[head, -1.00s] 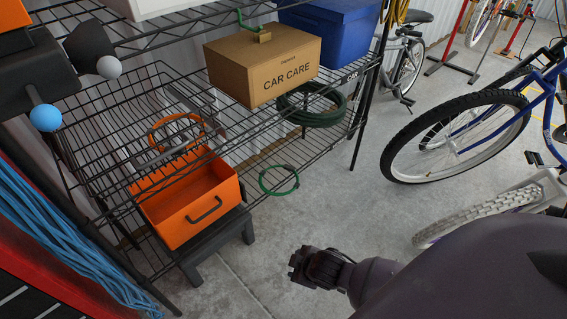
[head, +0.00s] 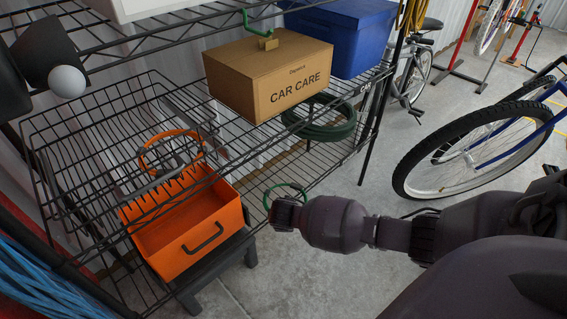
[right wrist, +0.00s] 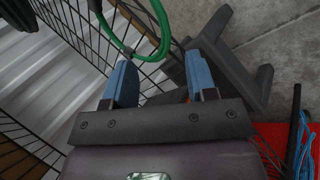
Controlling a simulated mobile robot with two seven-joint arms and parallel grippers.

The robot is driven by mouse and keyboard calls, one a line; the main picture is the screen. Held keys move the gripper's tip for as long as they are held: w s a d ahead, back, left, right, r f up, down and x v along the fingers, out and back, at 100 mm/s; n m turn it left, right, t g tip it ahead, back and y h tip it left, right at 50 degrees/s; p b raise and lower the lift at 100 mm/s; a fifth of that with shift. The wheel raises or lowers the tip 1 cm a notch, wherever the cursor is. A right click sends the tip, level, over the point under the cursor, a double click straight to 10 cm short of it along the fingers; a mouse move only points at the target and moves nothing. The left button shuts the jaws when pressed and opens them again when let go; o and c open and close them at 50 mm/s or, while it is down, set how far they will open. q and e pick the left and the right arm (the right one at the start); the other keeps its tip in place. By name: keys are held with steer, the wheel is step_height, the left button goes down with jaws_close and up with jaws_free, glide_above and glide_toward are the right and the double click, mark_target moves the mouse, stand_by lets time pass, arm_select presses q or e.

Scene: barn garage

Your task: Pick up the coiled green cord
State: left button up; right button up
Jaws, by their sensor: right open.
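A thin bright green cord loop (head: 288,184) shows at the front edge of the lower wire shelf in the head view. My right gripper (head: 276,213) is at its near side and hides its lower part. In the right wrist view the cord (right wrist: 166,36) curves just beyond the fingertips of my right gripper (right wrist: 162,78). The gripper's blue fingers are apart with nothing between them. I cannot tell whether a fingertip touches the cord. A thicker dark green coil (head: 318,128) lies farther back on the shelf, under the car care box. My left gripper is not in view.
The cardboard car care box (head: 268,82) and a blue bin (head: 345,38) stand on the rack. An orange toolbox (head: 186,262) stands low at the left, near the wire basket (head: 37,165). A bicycle wheel (head: 402,178) stands right. Concrete floor (head: 320,285) is clear in front.

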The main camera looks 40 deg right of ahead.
steer(key=b+x, duration=0.3)
steer(key=x, duration=0.4)
steer(key=shift+f+b, duration=0.35)
steer(key=shift+f, duration=0.2)
steer(key=shift+r, duration=0.25)
steer(key=shift+c, duration=0.3)
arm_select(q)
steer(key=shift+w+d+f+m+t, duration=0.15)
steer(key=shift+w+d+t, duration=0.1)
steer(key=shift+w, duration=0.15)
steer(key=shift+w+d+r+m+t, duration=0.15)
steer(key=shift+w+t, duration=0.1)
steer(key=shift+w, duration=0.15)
arm_select(e)
jaws_close()
